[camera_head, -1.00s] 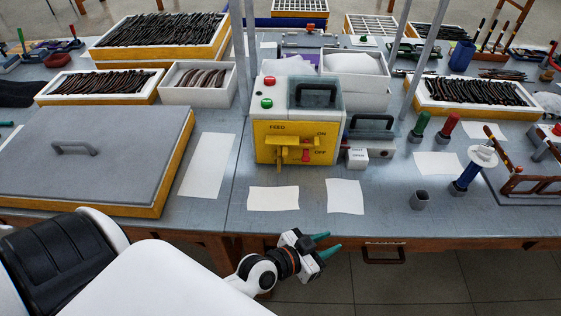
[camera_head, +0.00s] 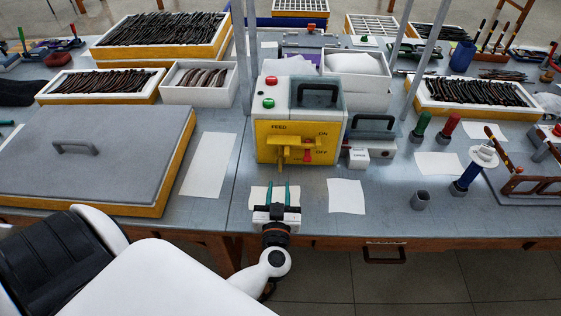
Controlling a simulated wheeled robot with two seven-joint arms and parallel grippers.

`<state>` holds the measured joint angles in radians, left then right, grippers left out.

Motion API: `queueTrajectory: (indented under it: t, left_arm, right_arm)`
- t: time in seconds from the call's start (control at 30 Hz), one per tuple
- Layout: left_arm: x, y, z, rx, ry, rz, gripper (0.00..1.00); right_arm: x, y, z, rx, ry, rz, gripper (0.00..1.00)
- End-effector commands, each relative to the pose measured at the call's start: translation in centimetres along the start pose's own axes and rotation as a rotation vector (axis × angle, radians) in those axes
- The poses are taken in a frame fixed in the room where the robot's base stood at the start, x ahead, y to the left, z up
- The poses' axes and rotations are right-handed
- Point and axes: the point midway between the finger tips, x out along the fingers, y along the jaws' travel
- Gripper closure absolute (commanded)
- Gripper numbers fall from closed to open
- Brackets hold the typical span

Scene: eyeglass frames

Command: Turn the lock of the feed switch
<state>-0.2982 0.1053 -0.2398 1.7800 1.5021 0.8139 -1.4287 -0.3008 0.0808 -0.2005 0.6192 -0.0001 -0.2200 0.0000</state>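The feed switch is on the yellow front panel (camera_head: 268,134) of the grey feed box, marked FEED, ON and OFF. A yellow lock piece (camera_head: 282,153) sits on the panel's middle. A red switch knob (camera_head: 307,154) is right of it, by the OFF mark. My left gripper (camera_head: 277,194) is in front of and below the panel, over a white sheet. Its two green fingers point at the box and stand apart with nothing between them. It does not touch the panel. My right gripper is not in view.
Red and green buttons (camera_head: 268,103) are on the box's left top. A white block (camera_head: 358,158) marked OPEN stands right of the panel. A large grey lid (camera_head: 60,165) lies at left. Bare table and white sheets (camera_head: 346,196) lie in front.

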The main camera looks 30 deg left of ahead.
Motion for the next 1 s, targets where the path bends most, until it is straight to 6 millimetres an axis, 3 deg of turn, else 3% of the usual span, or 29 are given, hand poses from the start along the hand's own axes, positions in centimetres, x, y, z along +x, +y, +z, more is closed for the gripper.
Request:
queueTrajectory:
  t: [0.3, 0.5, 0.9, 1.0]
  left_arm:
    - [6.5, 0.0, 0.2, 0.002, -0.006, -0.001, 0.69]
    - [9.1, 0.0, 0.1, 0.001, -0.004, -0.002, 0.69]
    - [10.0, 0.0, 0.1, 0.0, -0.002, -0.002, 0.69]
    - [9.9, 0.0, 0.1, -0.001, -0.002, -0.002, 0.82]
  right_arm:
    - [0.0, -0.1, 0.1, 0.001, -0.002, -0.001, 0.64]
    - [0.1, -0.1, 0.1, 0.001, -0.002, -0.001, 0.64]
    - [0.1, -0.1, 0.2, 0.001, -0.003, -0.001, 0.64]
    - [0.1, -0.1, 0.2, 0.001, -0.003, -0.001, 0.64]
